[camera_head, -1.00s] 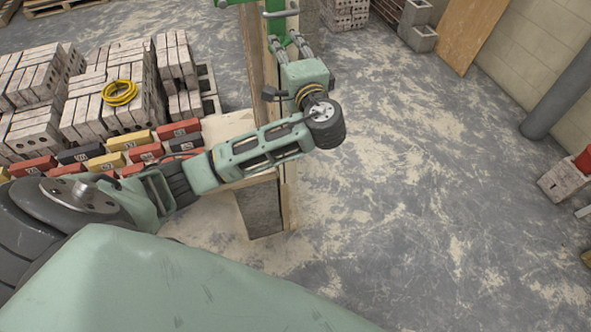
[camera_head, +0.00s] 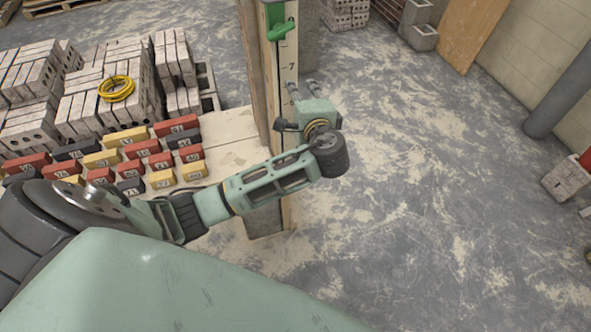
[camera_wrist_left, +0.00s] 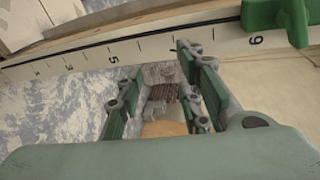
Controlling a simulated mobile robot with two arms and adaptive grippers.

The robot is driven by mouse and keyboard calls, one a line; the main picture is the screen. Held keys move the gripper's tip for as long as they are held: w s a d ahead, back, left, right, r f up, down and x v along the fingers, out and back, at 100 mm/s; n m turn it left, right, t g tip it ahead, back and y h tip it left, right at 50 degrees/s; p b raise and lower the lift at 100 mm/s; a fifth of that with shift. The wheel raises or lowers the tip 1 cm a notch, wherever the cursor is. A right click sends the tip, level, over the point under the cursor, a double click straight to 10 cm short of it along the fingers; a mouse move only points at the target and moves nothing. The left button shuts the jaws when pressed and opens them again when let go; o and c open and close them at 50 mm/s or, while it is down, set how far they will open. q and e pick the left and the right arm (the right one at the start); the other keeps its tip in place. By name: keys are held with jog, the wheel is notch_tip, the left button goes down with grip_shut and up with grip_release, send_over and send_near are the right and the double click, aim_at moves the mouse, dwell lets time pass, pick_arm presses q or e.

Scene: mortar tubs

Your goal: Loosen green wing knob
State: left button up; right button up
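The green wing knob (camera_head: 282,29) sits on a green fitting at the top of an upright wooden post (camera_head: 270,80) with a numbered scale. My right gripper is not in view.
Numbered red, yellow and dark blocks (camera_head: 130,155) lie left of the post. Stacks of bricks (camera_head: 100,90) and a coiled yellow hose (camera_head: 116,88) are behind them. The concrete floor (camera_head: 430,180) right of the post is open.

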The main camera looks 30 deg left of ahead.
pick_arm(q)
jog(key=s+f+g+h+b, duration=0.1)
jog(key=s+f+h, duration=0.1)
jog(key=f, duration=1.1)
jog(key=s+f+g+h+b, duration=0.1)
jog(key=s+f+h, duration=0.1)
jog(key=f, duration=1.1)
jog(key=shift+d+m+g, duration=0.4)
jog(key=shift+f+b, duration=0.1)
jog(key=shift+b, duration=0.2)
jog(key=shift+c, duration=0.2)
